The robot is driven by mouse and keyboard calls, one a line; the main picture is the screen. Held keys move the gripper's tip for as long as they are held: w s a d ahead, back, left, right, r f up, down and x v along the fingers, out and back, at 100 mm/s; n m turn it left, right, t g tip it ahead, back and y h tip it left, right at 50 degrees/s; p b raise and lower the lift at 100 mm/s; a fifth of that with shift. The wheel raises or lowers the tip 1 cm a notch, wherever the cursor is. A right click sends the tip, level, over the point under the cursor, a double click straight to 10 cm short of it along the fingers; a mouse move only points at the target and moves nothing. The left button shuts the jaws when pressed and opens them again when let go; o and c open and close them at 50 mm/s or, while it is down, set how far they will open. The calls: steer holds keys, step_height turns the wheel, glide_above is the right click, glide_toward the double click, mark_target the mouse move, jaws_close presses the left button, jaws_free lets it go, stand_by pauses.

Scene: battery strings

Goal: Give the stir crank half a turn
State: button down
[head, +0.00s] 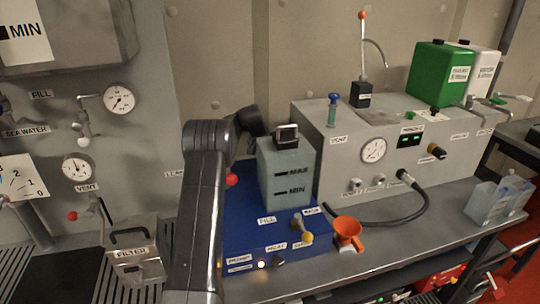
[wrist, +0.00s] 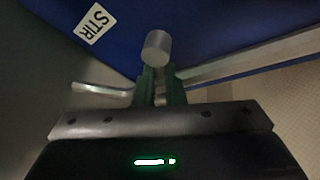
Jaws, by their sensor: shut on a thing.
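In the wrist view my gripper (wrist: 159,76) has its two green fingers closed on the stir crank's grey cylindrical handle (wrist: 157,46), whose rounded end stands out past the fingertips. A white STIR label (wrist: 95,23) lies on the blue surface (wrist: 220,22) at the upper left. In the head view my dark arm rises in front of the blue panel (head: 245,217) and bends at the top. The crank and my fingertips are hidden there, behind the arm or the grey MAX/MIN tank (head: 302,180).
In the wrist view a pale metal bar (wrist: 250,58) runs in from the right, and a bent metal lever (wrist: 100,89) is close on the left.

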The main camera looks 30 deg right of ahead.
steer(key=n, duration=0.1)
steer(key=n+t, duration=0.1)
steer(key=shift+w+a+n+b, duration=0.2)
steer(key=shift+a+n+b, duration=0.05)
steer(key=shift+n+b, duration=0.15)
steer(key=shift+w+a+n+t+y, duration=0.1)
steer(key=shift+a+n+t+y, duration=0.2)
steer(key=shift+n, duration=0.5)
steer(key=shift+w+a+n+t+y, duration=0.1)
steer(key=shift+n+t+y, duration=0.25)
steer(key=shift+n, duration=0.45)
steer(key=c, duration=1.5)
jaws_free()
step_height(320, 180, up, 10)
steer(key=shift+b, duration=0.85)
